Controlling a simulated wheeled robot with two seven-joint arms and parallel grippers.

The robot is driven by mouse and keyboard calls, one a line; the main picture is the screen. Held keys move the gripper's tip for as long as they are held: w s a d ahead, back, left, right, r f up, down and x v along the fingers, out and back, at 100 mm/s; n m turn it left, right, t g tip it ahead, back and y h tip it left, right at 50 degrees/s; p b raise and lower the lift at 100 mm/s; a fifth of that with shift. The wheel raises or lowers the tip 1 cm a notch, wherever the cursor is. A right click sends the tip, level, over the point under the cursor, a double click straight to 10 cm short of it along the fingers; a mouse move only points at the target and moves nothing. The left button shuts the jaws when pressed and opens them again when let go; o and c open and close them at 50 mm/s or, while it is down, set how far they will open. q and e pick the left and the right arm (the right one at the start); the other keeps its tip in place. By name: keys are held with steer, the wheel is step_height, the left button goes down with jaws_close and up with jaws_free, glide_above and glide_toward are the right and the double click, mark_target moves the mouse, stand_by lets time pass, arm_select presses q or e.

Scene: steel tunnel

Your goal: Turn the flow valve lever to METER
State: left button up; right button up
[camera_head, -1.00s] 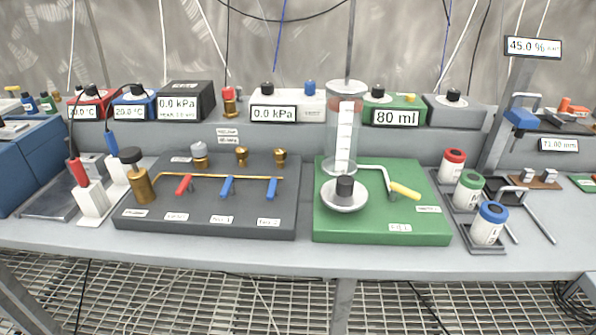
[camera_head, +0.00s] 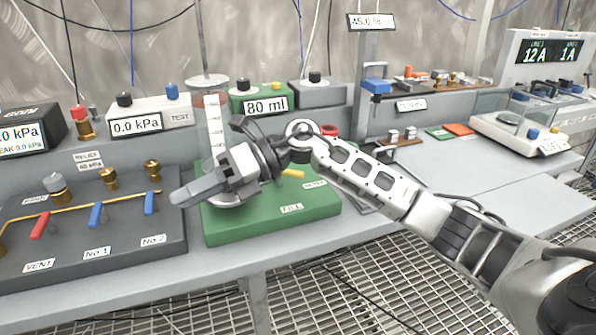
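The flow valve lever (camera_head: 293,173) has a yellow handle and sits on the green board (camera_head: 265,226). Only a short piece of the yellow handle shows beside my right arm; its pivot is hidden. A small white label (camera_head: 314,184), too small to read surely, lies right of the handle, and a FILL label (camera_head: 292,208) lies at the board's front. My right gripper (camera_head: 180,197) is left of the lever, above the board's left edge, pointing left. Its fingers look together and empty. My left gripper is not in view.
The clear cylinder (camera_head: 213,115) stands behind my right gripper, partly covered. The 80 ml display (camera_head: 265,105) is behind the board. The dark panel (camera_head: 120,240) with red and blue levers lies left. A balance (camera_head: 505,130) stands at the right, with clear bench before it.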

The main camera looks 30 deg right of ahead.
steer(key=w+d+r+n+t+h+b, duration=0.1)
steer(key=w+d+r+n+h, duration=0.15)
steer(key=d+h, duration=0.65)
steer(key=m+h, duration=0.2)
steer(key=h, duration=0.1)
glide_toward(295, 171)
steer(key=shift+t, duration=0.3)
steer(key=b+x, duration=0.1)
steer(key=x, duration=0.4)
steer(key=b+x, duration=0.1)
steer(key=x, duration=0.1)
steer(key=shift+s+a+f+b, duration=0.15)
steer(key=shift+s+f+b, duration=0.05)
steer(key=shift+f+b, duration=0.15)
jaws_close()
